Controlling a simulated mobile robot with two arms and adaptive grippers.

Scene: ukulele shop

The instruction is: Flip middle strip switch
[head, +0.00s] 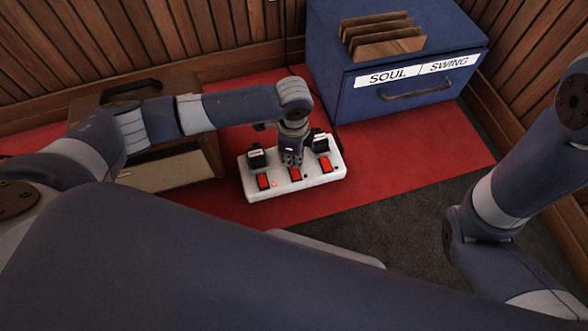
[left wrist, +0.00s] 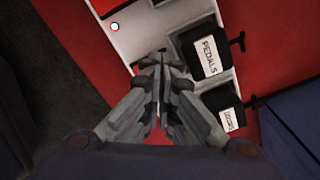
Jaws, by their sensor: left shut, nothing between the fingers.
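The white power strip (head: 288,189) lies on the red mat with three red rocker switches along its front side. The middle switch (head: 295,174) sits just in front of my left gripper (head: 291,162), between the left switch (head: 263,181) and the right switch (head: 325,164). The left gripper is shut and empty, pointing down over the strip's middle; I cannot tell if it touches. A small lamp (head: 274,184) glows beside the left switch. My right gripper is out of view.
Black plugs (head: 257,158) stand on the strip's back side; one labelled PEDALS (left wrist: 207,55) is close beside the fingers. A blue cabinet (head: 400,85) with file folders stands behind right. The red mat (head: 420,150) is clear on the right.

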